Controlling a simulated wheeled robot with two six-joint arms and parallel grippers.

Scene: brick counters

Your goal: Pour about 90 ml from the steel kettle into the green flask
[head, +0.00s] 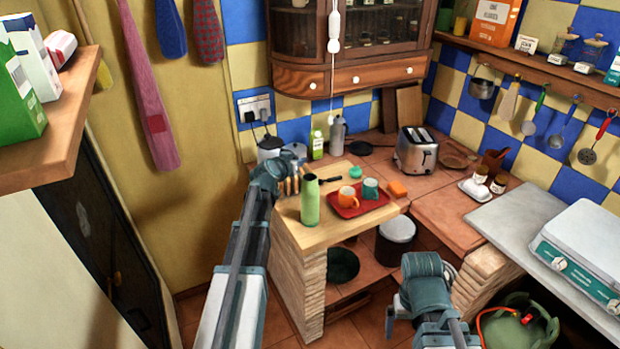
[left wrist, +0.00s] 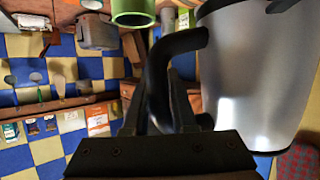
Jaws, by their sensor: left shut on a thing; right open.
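The steel kettle (left wrist: 240,75) fills the right of the left wrist view, with a black handle and black rims. My left gripper (left wrist: 160,110) is shut on its handle. In the head view the kettle (head: 269,150) shows only partly behind my left gripper (head: 285,168), so its exact tilt is hard to tell. The green flask (head: 310,202) stands upright on the wooden board at the counter's near end, in front and to the right of the kettle. Its green end (left wrist: 133,14) also shows in the left wrist view, apart from the kettle. My right gripper (head: 398,308) is open and low, away from both.
A red tray (head: 375,207) with an orange mug (head: 347,196) and a teal mug (head: 370,188) lies right of the flask. An orange block (head: 397,189) is beside it. A green bottle (head: 317,146), a grey bottle (head: 338,136) and a toaster (head: 416,150) stand farther back.

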